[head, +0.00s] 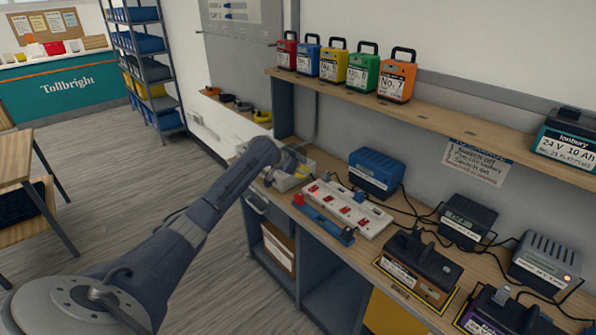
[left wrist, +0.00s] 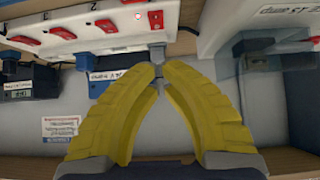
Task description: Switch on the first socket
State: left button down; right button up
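A white socket strip (head: 345,207) with several red switches lies on the bench. It also shows along the top of the left wrist view (left wrist: 85,18), where a small red light (left wrist: 138,17) glows beside an upright red switch (left wrist: 156,20). My left gripper (left wrist: 158,70) has its yellow fingers converging, tips together or nearly so, just below the strip's edge in that picture. A small grey piece shows at the tips; I cannot tell what it is. In the head view my left arm reaches the strip's far left end, its fingers largely hidden. My right gripper is not in view.
A blue charger (head: 376,172) stands behind the strip, and a blue bar (head: 323,218) lies along its front. A dark charger (head: 467,220) and a black battery (head: 420,262) stand to the right. Cables cross the bench. A shelf (head: 440,118) with several colored packs hangs above.

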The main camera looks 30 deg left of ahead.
pick_arm(q)
jog(key=shift+v, duration=1.4)
jog(key=shift+s+f, duration=0.1)
